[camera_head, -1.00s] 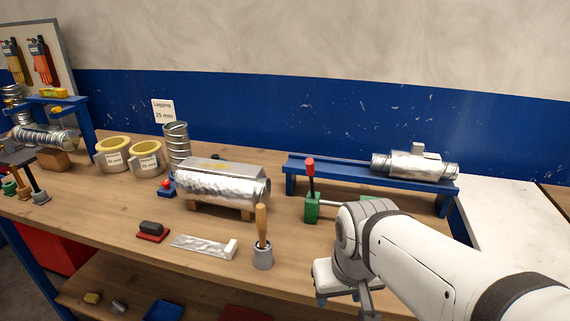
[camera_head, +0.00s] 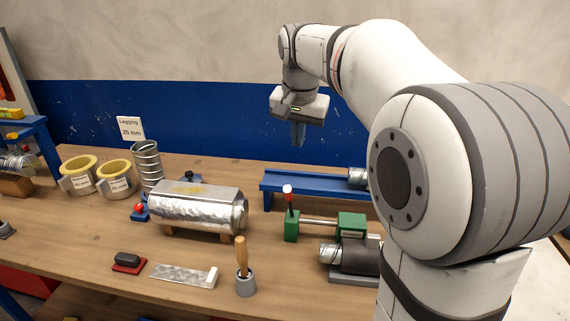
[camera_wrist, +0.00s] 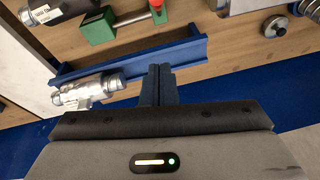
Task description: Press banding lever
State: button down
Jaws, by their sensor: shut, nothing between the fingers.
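The banding lever (camera_head: 290,198) stands upright on a green block at the near side of the blue rail. Its knob looks pale on top with red below in the head view. In the wrist view, its red knob (camera_wrist: 157,5) is at the top edge, partly cut off. The green banding tool body (camera_head: 350,225) joins the lever block by a metal rod. My gripper (camera_head: 298,143) is shut and empty, pointing down high above the blue rail. Its fingers (camera_wrist: 158,85) show closed together in the wrist view, apart from the lever.
A blue rail stand (camera_head: 275,184) carries a metal duct piece (camera_wrist: 90,90). A dark-wrapped duct piece (camera_head: 362,258) lies in front of the green tool. A foil-wrapped duct (camera_head: 190,213) and a wooden-handled tool in a grey cup (camera_head: 245,284) stand left. My arm hides the right side.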

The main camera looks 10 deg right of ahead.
jog(key=shift+w+r, duration=0.2)
jog(key=shift+w, duration=0.05)
jog(key=f, duration=0.3)
jog(key=f+p, duration=0.1)
jog(key=f, duration=0.3)
jog(key=a+f+p, duration=0.1)
jog(key=f, duration=0.3)
jog(key=shift+s+f, duration=0.1)
jog(key=shift+f, duration=0.05)
jog(key=shift+a+f, duration=0.1)
jog(key=shift+f, duration=0.1)
